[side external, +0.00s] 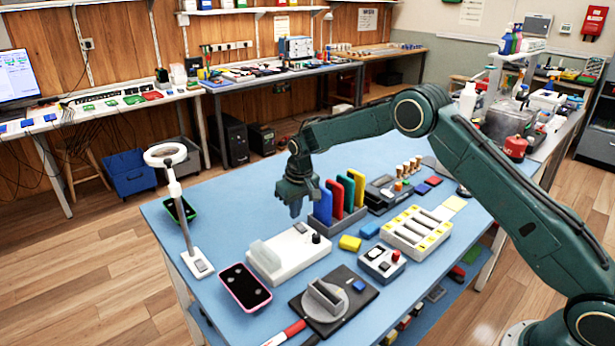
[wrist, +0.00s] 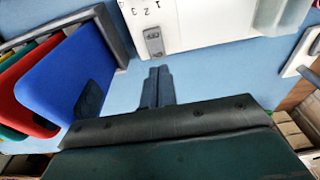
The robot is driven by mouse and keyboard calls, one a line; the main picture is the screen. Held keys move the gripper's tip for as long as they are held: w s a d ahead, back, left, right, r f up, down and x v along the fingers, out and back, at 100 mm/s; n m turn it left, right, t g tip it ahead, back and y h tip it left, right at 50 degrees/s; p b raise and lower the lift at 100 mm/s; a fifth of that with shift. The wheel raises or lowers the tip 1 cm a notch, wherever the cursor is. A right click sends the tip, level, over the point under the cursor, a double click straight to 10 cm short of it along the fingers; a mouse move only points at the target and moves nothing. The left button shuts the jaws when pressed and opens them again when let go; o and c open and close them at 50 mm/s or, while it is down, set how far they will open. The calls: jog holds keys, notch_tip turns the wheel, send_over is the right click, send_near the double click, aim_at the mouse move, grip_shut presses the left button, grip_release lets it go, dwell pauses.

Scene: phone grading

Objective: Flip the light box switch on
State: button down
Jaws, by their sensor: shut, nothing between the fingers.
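The white light box (side external: 290,258) lies on the blue table, with a pale translucent block at its left end and a small dark switch (side external: 300,228) near its far right edge. In the wrist view the white box (wrist: 205,25) fills the top, and the grey switch (wrist: 154,41) sits near its edge, beside small printed marks. My gripper (side external: 296,210) points down behind the box, left of the phone rack. In the wrist view my gripper (wrist: 158,72) is shut and empty, its tips a little short of the box edge and switch. I cannot tell its exact height.
A grey rack (side external: 325,218) with several coloured upright slabs stands close to my gripper; its blue slab (wrist: 65,75) is near in the wrist view. A ring lamp (side external: 166,157), a pink-edged phone (side external: 245,287) and a black plate (side external: 350,308) surround the box.

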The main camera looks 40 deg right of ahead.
aim_at(296, 224)
jog(key=shift+f, duration=0.95)
dwell(1.2)
jog(key=shift+r, duration=3.55)
jog(key=shift+r, duration=0.1)
